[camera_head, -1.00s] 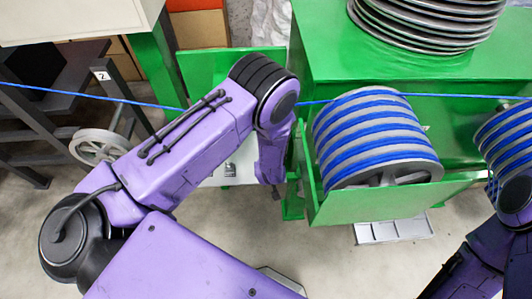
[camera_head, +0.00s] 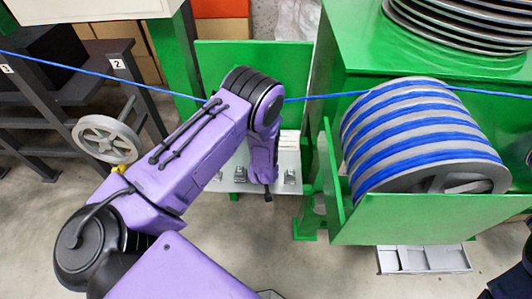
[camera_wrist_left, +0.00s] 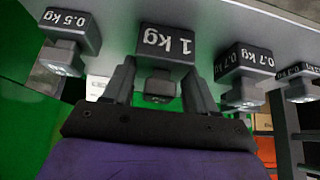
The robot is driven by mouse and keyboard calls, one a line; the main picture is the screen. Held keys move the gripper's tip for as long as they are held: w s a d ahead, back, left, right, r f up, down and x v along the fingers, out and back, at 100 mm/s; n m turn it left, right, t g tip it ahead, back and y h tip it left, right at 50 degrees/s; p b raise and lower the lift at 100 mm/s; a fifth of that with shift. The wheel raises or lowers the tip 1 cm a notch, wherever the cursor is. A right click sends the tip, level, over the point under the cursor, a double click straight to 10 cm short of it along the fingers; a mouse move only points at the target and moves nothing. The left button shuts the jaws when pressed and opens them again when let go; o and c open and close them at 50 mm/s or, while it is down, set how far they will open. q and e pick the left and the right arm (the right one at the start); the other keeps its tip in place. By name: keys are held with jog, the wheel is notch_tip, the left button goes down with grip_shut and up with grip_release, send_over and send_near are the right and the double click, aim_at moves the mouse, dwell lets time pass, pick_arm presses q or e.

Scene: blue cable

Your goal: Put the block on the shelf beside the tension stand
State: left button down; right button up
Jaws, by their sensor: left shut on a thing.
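My left gripper (camera_head: 267,196) is over the pale shelf (camera_head: 227,187) between the purple arm and the green machine. In the left wrist view the gripper (camera_wrist_left: 160,92) has its fingers on both sides of the narrow part of the dark 1 kg block (camera_wrist_left: 166,45), shut on it. The block is in line with the others along the grey shelf (camera_wrist_left: 205,18); I cannot tell whether it touches the shelf. In the head view this block is hidden by my gripper. A dark stand (camera_head: 130,85) marked 2 with a grey wheel (camera_head: 107,139) is at left. My right gripper is out of view.
A 0.5 kg block (camera_wrist_left: 70,35) and a 0.7 kg block (camera_wrist_left: 243,66) flank the held block, with smaller ones farther right. A blue cable (camera_head: 60,66) runs across behind my arm. A blue-wound drum (camera_head: 420,135) sits in a green frame. Grey floor is clear below.

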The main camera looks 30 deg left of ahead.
pick_arm(q)
jog(key=shift+c, duration=1.6)
grip_release()
jog(key=shift+s, duration=0.1)
jog(key=shift+r, duration=0.3)
jog(key=v, duration=1.2)
jog(key=s+a+f+g, duration=0.1)
jog(key=s+f, duration=0.3)
jog(key=s, duration=0.8)
jog(key=s+a+f+g, duration=0.1)
jog(key=s+f, duration=0.3)
jog(key=s, duration=0.8)
